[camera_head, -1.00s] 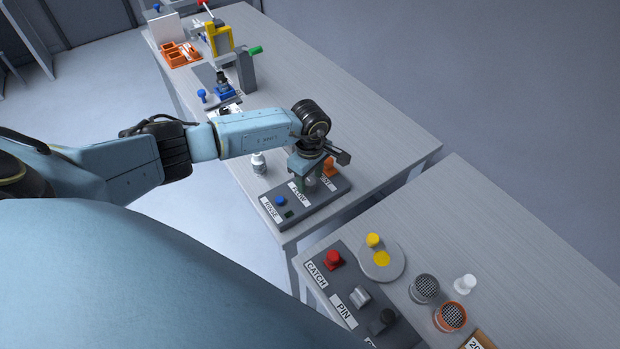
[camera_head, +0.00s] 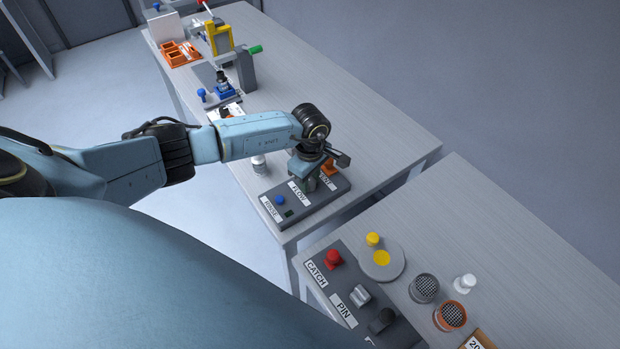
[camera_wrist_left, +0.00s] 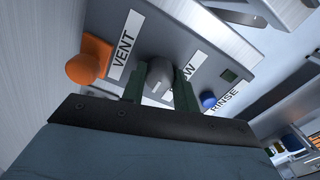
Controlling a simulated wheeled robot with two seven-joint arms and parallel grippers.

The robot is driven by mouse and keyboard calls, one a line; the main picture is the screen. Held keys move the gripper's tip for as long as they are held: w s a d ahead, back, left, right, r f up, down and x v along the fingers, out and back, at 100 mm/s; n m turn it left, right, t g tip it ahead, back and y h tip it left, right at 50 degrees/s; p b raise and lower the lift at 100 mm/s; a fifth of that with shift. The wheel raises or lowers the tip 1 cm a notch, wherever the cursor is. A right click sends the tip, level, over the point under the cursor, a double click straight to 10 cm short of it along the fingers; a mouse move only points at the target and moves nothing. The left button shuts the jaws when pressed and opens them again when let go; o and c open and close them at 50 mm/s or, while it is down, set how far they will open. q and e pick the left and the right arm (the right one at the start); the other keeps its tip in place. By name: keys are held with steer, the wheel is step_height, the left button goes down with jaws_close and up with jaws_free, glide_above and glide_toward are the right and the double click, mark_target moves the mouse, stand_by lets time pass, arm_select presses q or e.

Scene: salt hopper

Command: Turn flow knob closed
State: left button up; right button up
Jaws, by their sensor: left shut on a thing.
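The flow knob (camera_wrist_left: 157,75) is a grey knob on a dark panel, between the VENT and FLOW labels in the left wrist view. My left gripper (camera_wrist_left: 160,85) is shut on it, with one green finger on each side. In the head view the left gripper (camera_head: 308,182) points down onto the panel (camera_head: 318,204) beside the FLOW label (camera_head: 299,193), and the wrist hides most of the knob. My right gripper is not in view.
On the same panel are an orange vent knob (camera_wrist_left: 88,62) and a blue rinse button (camera_wrist_left: 208,99). A second table at front right holds a panel with a red knob (camera_head: 333,258), a yellow-topped disc (camera_head: 381,264) and mesh-topped cups (camera_head: 424,288). A gap separates the tables.

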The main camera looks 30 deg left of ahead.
arm_select(q)
steer(key=n, duration=0.3)
steer(key=shift+n+b, duration=0.35)
steer(key=shift+n, duration=0.05)
steer(key=n, duration=0.4)
steer(key=shift+n, duration=0.3)
steer(key=n, duration=0.9)
steer(key=shift+w+p, duration=0.1)
steer(key=shift+p, duration=0.3)
steer(key=shift+n, duration=0.4)
steer(key=o, duration=1)
steer(key=shift+r, duration=0.1)
